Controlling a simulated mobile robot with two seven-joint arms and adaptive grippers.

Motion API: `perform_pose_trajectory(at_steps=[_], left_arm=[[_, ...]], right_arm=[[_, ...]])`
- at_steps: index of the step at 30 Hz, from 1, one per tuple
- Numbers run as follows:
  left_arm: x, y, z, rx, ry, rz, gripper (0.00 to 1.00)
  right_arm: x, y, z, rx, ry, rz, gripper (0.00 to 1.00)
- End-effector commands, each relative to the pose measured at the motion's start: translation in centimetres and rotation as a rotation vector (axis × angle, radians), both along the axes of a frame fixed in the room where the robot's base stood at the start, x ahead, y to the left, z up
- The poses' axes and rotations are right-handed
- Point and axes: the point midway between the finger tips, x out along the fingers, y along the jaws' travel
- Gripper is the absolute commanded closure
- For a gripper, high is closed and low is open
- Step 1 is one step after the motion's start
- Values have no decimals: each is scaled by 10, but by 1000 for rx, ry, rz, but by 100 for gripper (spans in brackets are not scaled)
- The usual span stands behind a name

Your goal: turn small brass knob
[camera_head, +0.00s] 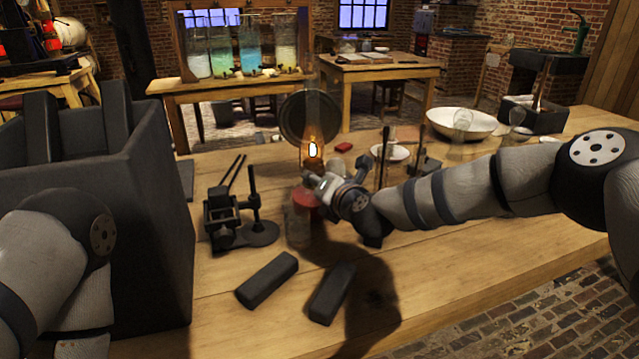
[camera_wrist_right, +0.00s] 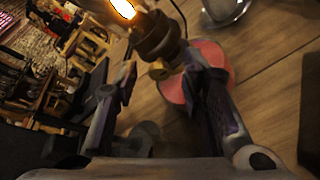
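The small brass knob (camera_wrist_right: 160,70) sticks out from the side of the lamp's dark burner (camera_wrist_right: 158,38) in the right wrist view. My right gripper (camera_wrist_right: 160,72) is open, with one finger on each side of the knob; I cannot tell whether either touches it. In the head view the lit lamp (camera_head: 312,150) stands upright with a clear chimney, and my right gripper (camera_head: 322,184) is just below its flame. The gripper hides the knob and part of the lamp there. My left arm shows at the left edge, but its gripper is out of view.
A red round piece (camera_head: 306,198) sits below the lamp's burner. A black stand (camera_head: 240,215) is to the left, and two dark blocks (camera_head: 267,280) (camera_head: 333,293) lie in front. A big dark box (camera_head: 150,215) fills the left side. The front right tabletop is clear.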

Motion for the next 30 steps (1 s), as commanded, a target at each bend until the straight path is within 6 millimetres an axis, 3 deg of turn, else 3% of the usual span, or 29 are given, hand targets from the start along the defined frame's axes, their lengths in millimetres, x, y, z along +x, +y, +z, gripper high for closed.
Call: perform_pose_trajectory(at_steps=[3, 8, 20, 30], left_arm=[[0, 0, 0, 0, -1, 0, 60], [0, 0, 0, 0, -1, 0, 60], [0, 0, 0, 0, -1, 0, 60], [1, 0, 1, 0, -5, 0, 60]], right_arm=[[0, 0, 1, 0, -1, -1, 65], [0, 0, 1, 0, -1, -1, 100], [0, 0, 1, -41, -5, -1, 100], [0, 2, 4, -282, -31, -1, 100]])
